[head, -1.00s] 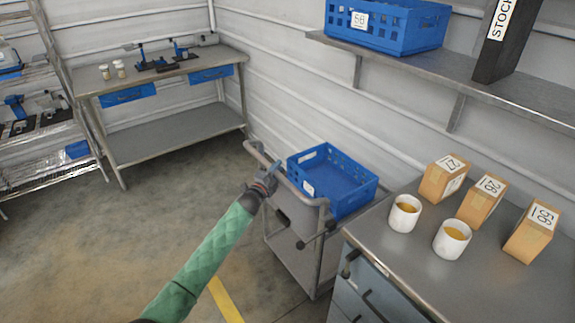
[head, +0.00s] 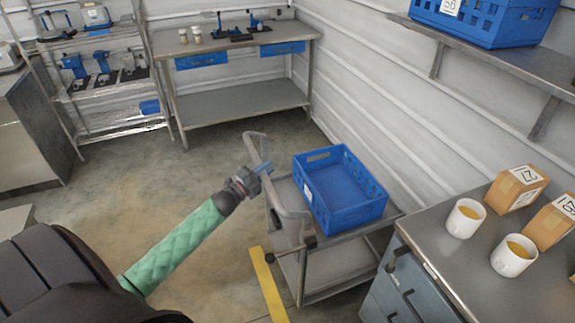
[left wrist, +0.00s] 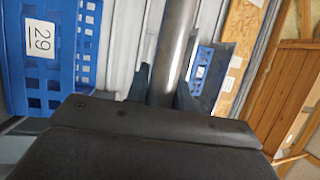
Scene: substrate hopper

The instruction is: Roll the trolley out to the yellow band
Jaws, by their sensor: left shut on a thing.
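The trolley (head: 332,268) is a grey metal two-deck cart with a tubular push handle (head: 291,211) at its left end. A blue crate (head: 345,218) sits on its top deck. My left gripper (head: 264,168) is shut on the handle; in the left wrist view its fingers (left wrist: 163,88) are either side of the steel bar (left wrist: 177,45). The yellow band (head: 266,282) lies on the floor just left of the trolley's near lower corner. The trolley's wheels cannot be made out. My right gripper is out of view.
A steel counter (head: 440,250) with white cups (head: 466,218) and cardboard boxes stands close at the trolley's right. A workbench (head: 235,100) and a wire rack (head: 110,120) stand at the back. The floor (head: 170,180) left of the trolley is open.

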